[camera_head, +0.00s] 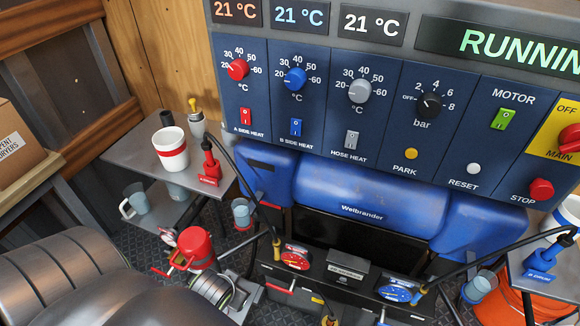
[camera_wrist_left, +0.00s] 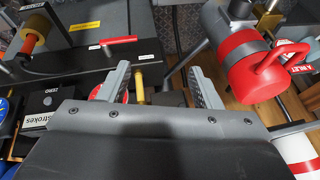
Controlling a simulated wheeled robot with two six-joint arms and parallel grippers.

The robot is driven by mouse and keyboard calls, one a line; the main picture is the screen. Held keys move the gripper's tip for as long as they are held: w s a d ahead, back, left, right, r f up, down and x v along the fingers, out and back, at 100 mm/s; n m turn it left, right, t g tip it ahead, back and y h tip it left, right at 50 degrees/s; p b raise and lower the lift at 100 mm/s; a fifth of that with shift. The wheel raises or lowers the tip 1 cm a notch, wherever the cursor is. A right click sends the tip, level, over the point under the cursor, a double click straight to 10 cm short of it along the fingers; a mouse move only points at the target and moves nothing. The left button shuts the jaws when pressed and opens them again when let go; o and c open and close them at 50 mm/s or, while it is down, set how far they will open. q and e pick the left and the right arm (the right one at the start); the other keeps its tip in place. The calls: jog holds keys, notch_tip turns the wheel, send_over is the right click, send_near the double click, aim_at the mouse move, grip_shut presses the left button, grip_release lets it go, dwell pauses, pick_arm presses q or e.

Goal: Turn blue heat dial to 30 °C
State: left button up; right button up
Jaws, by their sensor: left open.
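The blue heat dial (camera_head: 295,80) is on the dark blue control panel (camera_head: 262,100), above the B side heat switch (camera_head: 296,127). Its scale reads 20, 30, 40, 50 and 60 °C; its exact setting is too small to tell. The blue-lettered display (camera_head: 300,16) above it reads 21 °C. My left gripper (camera_wrist_left: 158,88) shows in the left wrist view with its two fingers spread and no dial between them. A brass-coloured fitting lies behind the gap. My right gripper is not in view.
A red dial (camera_head: 238,69) and a grey dial (camera_head: 360,90) flank the blue one. Below the panel are the blue machine body (camera_head: 370,195), hoses and gauges. A red-and-grey pump (camera_head: 197,247) stands at lower left, near a side shelf (camera_head: 140,153) with a cup (camera_head: 170,152).

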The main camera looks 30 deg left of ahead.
aim_at(293, 85)
pick_arm(q)
jog(key=w+a+r+n+t+y, duration=0.1)
jog(key=w+a+r+t+y, duration=0.3)
jog(key=r, duration=0.8)
jog(key=w+a+r+n+t+y, duration=0.15)
jog(key=w+r+t, duration=0.3)
jog(key=r, duration=0.65)
jog(key=w+d+r+m+t+h, duration=0.1)
jog(key=d+r+m+t+h, duration=0.2)
jog(key=r+t, duration=0.3)
jog(key=w+d+r+m+t+h, duration=0.1)
jog(key=d+r+m+t+h, duration=0.2)
jog(key=r, duration=0.5)
jog(key=shift+n+t, duration=0.35)
jog(key=shift+n, duration=0.1)
jog(key=x, duration=0.5)
jog(key=p+x, duration=0.1)
jog(key=x, duration=0.5)
jog(key=d+x, duration=0.1)
jog(key=x, duration=0.4)
jog(key=shift+w, duration=0.4)
